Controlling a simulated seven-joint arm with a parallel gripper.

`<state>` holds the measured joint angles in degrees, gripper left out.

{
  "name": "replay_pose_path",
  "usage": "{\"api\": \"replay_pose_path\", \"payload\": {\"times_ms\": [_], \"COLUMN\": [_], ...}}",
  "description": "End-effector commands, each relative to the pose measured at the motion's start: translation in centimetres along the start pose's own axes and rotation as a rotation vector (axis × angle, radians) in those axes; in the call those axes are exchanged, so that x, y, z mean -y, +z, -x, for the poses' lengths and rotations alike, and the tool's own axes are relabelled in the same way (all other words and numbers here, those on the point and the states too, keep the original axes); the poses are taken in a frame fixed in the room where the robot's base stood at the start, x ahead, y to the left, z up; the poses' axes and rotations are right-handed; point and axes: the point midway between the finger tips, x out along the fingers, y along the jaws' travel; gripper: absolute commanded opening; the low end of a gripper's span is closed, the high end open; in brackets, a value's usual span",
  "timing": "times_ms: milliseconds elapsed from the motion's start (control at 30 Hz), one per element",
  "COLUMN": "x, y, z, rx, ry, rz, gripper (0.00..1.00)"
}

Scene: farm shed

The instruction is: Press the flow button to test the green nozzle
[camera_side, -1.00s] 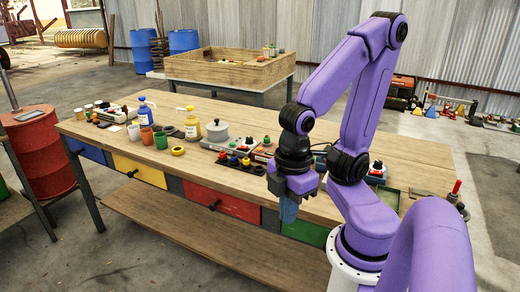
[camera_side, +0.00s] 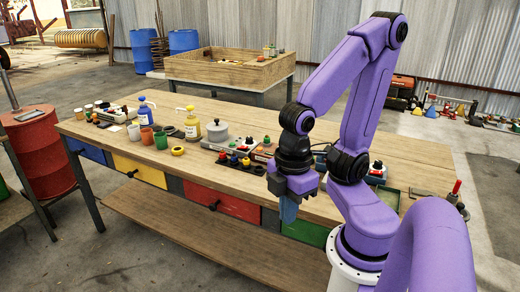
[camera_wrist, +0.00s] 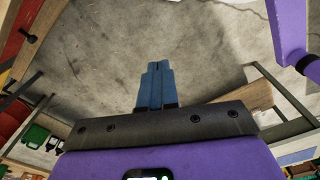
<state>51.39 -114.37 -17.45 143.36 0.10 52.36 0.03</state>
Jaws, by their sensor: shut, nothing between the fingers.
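My gripper (camera_side: 288,208) is shut and empty, its blue fingers pointing down at the front edge of the workbench (camera_side: 215,170). The wrist view shows the closed fingers (camera_wrist: 155,85) over bare concrete floor. A group of small parts with red, yellow and black knobs (camera_side: 240,160) sits on the bench, left of and behind my gripper. They may include buttons or nozzles, but they are too small to tell. I cannot pick out the flow button or the green nozzle for certain.
A shallow green tray (camera_side: 387,196) lies at the right. The front strip of the benchtop is mostly clear.

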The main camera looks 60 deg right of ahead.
Motion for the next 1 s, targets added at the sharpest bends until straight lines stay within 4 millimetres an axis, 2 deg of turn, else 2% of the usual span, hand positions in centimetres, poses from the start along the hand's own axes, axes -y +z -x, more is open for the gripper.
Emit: {"api": "replay_pose_path", "payload": {"times_ms": [233, 467, 767, 1000], "x": [-0.7, -3.4, -9.4, -15.8], "y": [-0.7, -3.1, -5.8, -6.6], "z": [0.1, 0.2, 0.2, 0.2], "rx": [0.001, -0.006, -0.045, -0.103], "ry": [-0.022, -0.100, -0.216, -0.307], "rz": [-0.089, -0.395, -0.847, -1.205], "gripper": [0.00, 0.00, 0.00, 0.00]}}
